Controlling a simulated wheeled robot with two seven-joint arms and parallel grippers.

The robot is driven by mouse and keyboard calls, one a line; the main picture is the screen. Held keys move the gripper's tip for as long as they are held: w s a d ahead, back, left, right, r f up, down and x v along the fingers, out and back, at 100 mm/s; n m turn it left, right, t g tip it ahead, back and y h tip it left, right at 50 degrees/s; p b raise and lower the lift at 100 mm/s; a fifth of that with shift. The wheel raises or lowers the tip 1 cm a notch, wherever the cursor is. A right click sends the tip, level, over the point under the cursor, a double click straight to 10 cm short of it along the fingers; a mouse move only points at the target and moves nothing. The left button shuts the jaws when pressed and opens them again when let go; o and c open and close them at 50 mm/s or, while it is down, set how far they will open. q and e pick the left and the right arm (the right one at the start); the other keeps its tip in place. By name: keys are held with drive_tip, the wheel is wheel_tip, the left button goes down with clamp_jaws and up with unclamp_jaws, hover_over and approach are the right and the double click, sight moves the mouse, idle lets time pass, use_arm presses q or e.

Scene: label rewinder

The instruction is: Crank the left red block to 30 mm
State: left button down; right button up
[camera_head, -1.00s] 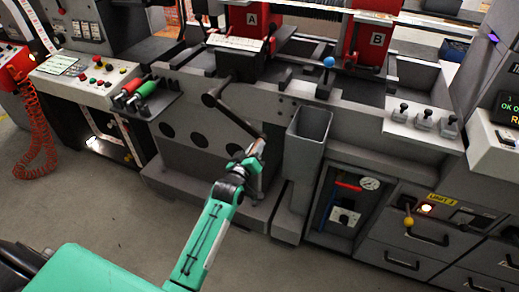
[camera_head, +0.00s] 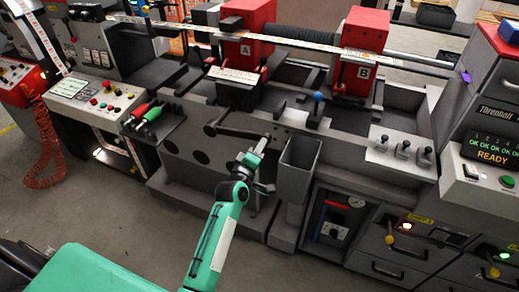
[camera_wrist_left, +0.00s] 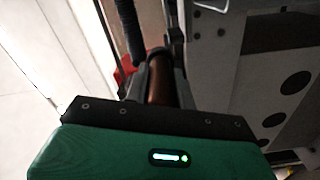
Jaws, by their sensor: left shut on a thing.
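The left red block (camera_head: 247,32), marked A, stands on the machine's bed under a long rail. A pale scale plate (camera_head: 234,75) lies in front of it; its reading is too small to read. The crank arm (camera_head: 238,132) runs from its hub on the grey front panel to the right, nearly level and slightly down. My left gripper (camera_head: 258,150) is at the outer end of the crank. In the left wrist view its fingers are shut around the brown crank handle (camera_wrist_left: 160,80). My right gripper is not in view.
A second red block (camera_head: 360,50), marked B, stands to the right. A grey open bin (camera_head: 298,168) is close right of my left gripper. A blue-knobbed lever (camera_head: 319,97) and red and green handles (camera_head: 146,112) stand on the machine. A display (camera_head: 490,148) reads READY.

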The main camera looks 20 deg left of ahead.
use_arm(q)
drive_tip(key=shift+a+r, duration=0.1)
drive_tip(key=shift+r, duration=0.45)
drive_tip(key=c, duration=1.2)
unclamp_jaws()
drive_tip(key=shift+o, duration=0.2)
drive_tip(key=shift+f, duration=0.1)
drive_tip(key=shift+s+f, duration=0.1)
drive_tip(key=shift+s, duration=0.2)
drive_tip(key=s+b, duration=0.3)
drive_tip(key=s, duration=1)
drive_tip(key=shift+a, duration=0.25)
